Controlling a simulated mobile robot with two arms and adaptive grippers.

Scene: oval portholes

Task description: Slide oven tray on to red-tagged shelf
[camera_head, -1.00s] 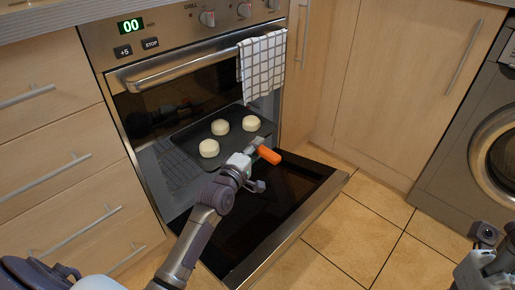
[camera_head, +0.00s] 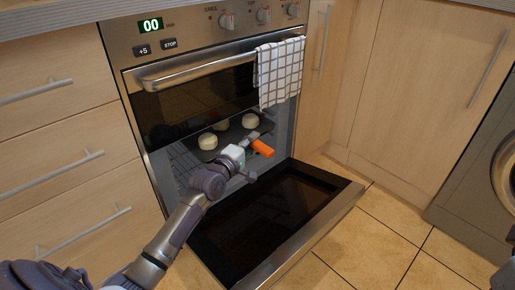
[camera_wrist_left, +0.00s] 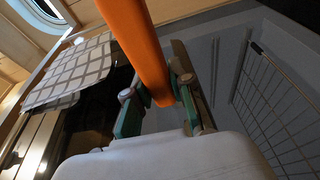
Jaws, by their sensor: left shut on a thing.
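The dark oven tray (camera_head: 229,137) with three pale round buns (camera_head: 207,141) lies largely inside the open oven (camera_head: 155,108). My left gripper (camera_head: 243,150) is at the tray's front right, in the oven mouth above the lowered door. It is shut on an orange grip (camera_head: 262,148) at the tray's front edge. In the left wrist view the orange grip (camera_wrist_left: 143,45) passes between the two fingers (camera_wrist_left: 158,105). The back of the tray is in shadow under the oven's upper edge. I see no red tag in these frames. My right gripper is not in view.
The oven door (camera_head: 300,245) is folded down in front. A wire rack (camera_head: 183,160) shows at the tray's left and in the left wrist view (camera_wrist_left: 280,115). A checked towel (camera_head: 280,72) hangs from the oven handle (camera_head: 200,68). Tiled floor (camera_head: 365,240) lies free at right.

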